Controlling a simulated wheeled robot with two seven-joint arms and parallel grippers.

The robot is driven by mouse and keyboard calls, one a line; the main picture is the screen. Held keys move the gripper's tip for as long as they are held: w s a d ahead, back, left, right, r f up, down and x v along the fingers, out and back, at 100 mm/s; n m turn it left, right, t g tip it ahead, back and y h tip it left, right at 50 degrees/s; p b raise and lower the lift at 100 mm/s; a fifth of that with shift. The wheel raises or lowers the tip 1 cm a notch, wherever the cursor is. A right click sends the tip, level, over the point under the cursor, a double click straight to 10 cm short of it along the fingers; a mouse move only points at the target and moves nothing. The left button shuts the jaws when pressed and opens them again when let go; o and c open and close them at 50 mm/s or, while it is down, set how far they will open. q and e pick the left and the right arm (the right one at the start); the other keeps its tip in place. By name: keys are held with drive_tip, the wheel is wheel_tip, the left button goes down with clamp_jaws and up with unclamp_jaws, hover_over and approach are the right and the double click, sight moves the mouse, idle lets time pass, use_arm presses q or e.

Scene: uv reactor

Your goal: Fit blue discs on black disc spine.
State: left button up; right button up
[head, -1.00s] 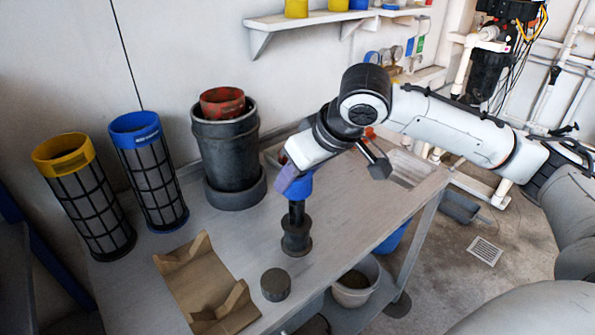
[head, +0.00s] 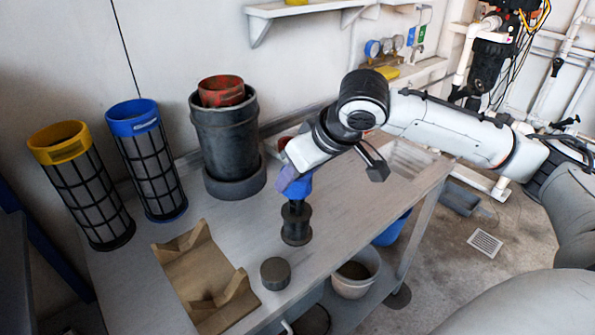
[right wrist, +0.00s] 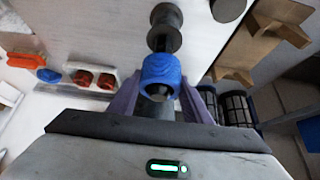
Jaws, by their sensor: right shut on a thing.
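The black disc spine (head: 296,229) stands upright on the grey table, with wide round flanges and a narrower middle. It also shows in the right wrist view (right wrist: 165,30). My right gripper (head: 291,186) is above it, its purple fingers shut on a blue disc piece (head: 300,184). In the right wrist view the blue piece (right wrist: 161,72) sits between the fingers, with a dark core in its middle. The blue piece is directly over the spine's top; whether they touch I cannot tell. My left gripper is not in view.
A short dark cylinder (head: 275,273) and a brown cradle (head: 200,250) stand near the front. A yellow-topped cartridge (head: 85,190), a blue-topped cartridge (head: 150,165) and a dark canister (head: 226,135) stand at the left and back. A bucket (head: 355,280) is below the table edge.

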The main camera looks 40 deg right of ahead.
sight(306, 188)
drive_tip(key=shift+f+b, duration=1.1)
drive_tip(key=shift+f, duration=1.8)
drive_tip(key=o, duration=1.1)
drive_tip(key=v, duration=0.2)
drive_tip(key=shift+s+r, duration=0.15)
drive_tip(key=shift+r, duration=0.15)
drive_tip(key=p+v, duration=0.1)
drive_tip(key=v, duration=0.5)
drive_tip(key=shift+r, duration=0.15)
drive_tip(key=shift+s+r, duration=0.45)
drive_tip(key=shift+r, duration=0.05)
